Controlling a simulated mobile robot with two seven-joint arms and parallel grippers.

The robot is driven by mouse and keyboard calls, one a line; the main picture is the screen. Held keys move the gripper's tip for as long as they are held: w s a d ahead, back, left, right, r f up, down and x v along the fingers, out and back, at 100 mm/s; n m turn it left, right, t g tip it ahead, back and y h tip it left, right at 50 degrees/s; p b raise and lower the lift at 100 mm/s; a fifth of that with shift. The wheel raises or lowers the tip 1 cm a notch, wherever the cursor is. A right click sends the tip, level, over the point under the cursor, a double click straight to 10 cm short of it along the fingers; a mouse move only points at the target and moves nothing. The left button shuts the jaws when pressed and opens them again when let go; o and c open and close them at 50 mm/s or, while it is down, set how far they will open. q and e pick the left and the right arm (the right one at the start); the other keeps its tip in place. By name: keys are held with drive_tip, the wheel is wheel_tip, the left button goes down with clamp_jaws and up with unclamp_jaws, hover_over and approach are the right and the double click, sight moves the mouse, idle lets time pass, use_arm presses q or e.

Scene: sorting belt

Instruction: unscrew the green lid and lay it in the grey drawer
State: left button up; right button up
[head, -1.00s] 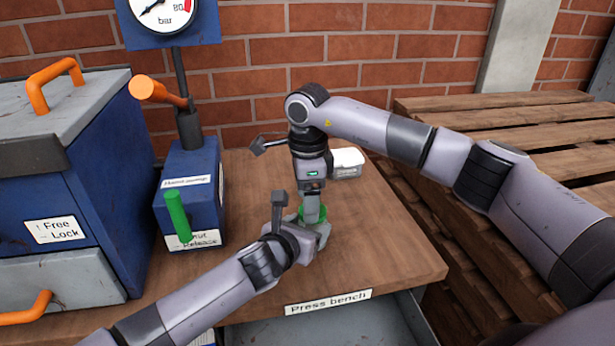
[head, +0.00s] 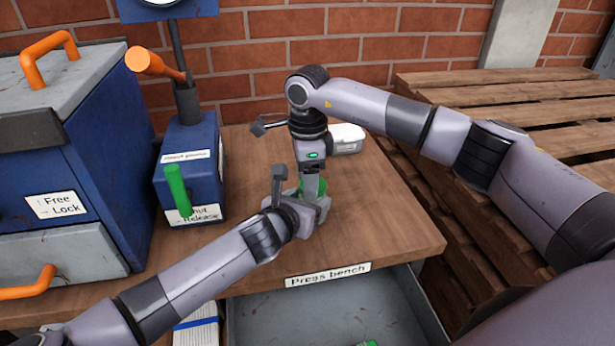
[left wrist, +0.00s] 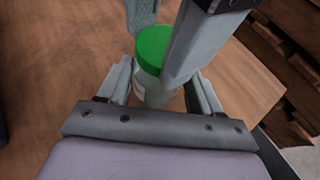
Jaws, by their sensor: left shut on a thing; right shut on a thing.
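A pale jar (left wrist: 152,88) stands upright on the bench with the green lid (left wrist: 153,44) on top. My left gripper (head: 312,212) is shut around the jar's body, low over the bench; its fingers flank the jar in the left wrist view (left wrist: 162,88). My right gripper (head: 313,186) points down from above, shut on the green lid, with a finger on either side of it. In the head view the lid (head: 321,184) is partly hidden by a finger. The grey drawer (head: 290,312) under the bench is open, and a small green thing (head: 368,343) shows at the bottom edge.
The wooden bench (head: 390,230) is clear to the right of the jar. A white-lidded container (head: 347,138) stands behind my right gripper. A blue hand pump (head: 192,185) and a blue cabinet (head: 75,160) stand left. Wooden pallets (head: 500,110) are stacked right.

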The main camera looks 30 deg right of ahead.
drive_tip(key=n, duration=0.5)
drive_tip(key=shift+r, duration=0.1)
drive_tip(key=shift+w+d+n, duration=0.1)
drive_tip(key=shift+n, duration=0.3)
drive_tip(key=n, duration=0.2)
drive_tip(key=shift+d+r+n, duration=0.1)
drive_tip(key=shift+n, duration=0.2)
drive_tip(key=n, duration=0.3)
drive_tip(key=shift+w, duration=0.1)
drive_tip(key=shift+n, duration=0.5)
drive_tip(key=n, duration=0.3)
drive_tip(key=shift+a+r+n, duration=0.1)
drive_tip(key=shift+a+n, duration=0.1)
drive_tip(key=shift+n, duration=0.1)
